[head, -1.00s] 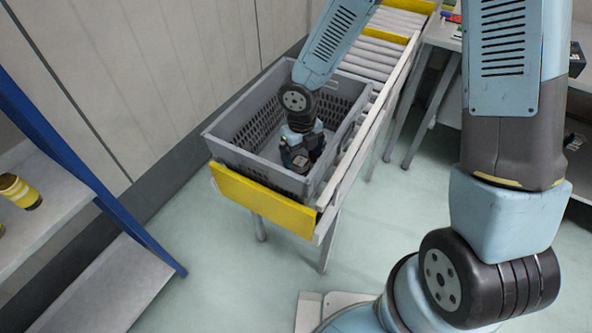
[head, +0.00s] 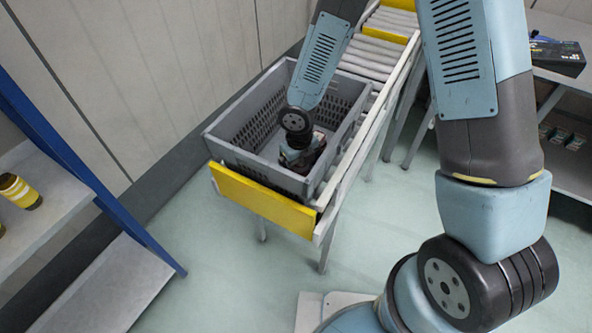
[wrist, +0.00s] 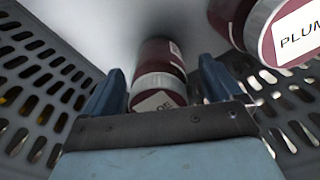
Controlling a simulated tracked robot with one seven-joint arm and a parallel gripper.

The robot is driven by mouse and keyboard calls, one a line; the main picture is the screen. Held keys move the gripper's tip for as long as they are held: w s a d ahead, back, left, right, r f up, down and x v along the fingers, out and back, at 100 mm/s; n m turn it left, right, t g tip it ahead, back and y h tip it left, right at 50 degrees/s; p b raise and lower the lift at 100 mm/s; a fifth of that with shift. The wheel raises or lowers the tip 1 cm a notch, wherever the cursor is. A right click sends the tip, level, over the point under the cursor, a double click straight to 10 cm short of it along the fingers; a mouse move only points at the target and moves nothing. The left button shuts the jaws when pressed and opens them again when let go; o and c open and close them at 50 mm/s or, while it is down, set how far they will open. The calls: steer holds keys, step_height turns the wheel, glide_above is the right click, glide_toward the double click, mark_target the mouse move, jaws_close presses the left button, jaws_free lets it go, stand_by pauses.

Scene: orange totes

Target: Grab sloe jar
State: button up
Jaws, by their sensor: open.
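A dark red jar (wrist: 160,70) with a pale lid lies in the grey crate (head: 232,148), between my fingers in the wrist view. Its lid label shows only the letters "OE"; the rest is hidden by my gripper. My gripper (wrist: 162,85) is open, with one blue finger on each side of this jar; I cannot tell whether either finger touches it. A second dark red jar (wrist: 236,18), its lid marked "PLUM", is at the upper right, beyond the right finger. In the head view my gripper (head: 300,160) is down inside the crate, and my arm hides the jars.
The crate's perforated walls stand close around my gripper. It sits at the end of a roller conveyor (head: 375,50) with a yellow end plate (head: 262,200). A shelf with a yellow-banded jar (head: 20,191) is at the left. A workbench (head: 570,80) is at the right.

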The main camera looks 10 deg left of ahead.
steer(key=c, duration=1.4)
steer(key=shift+r, duration=0.1)
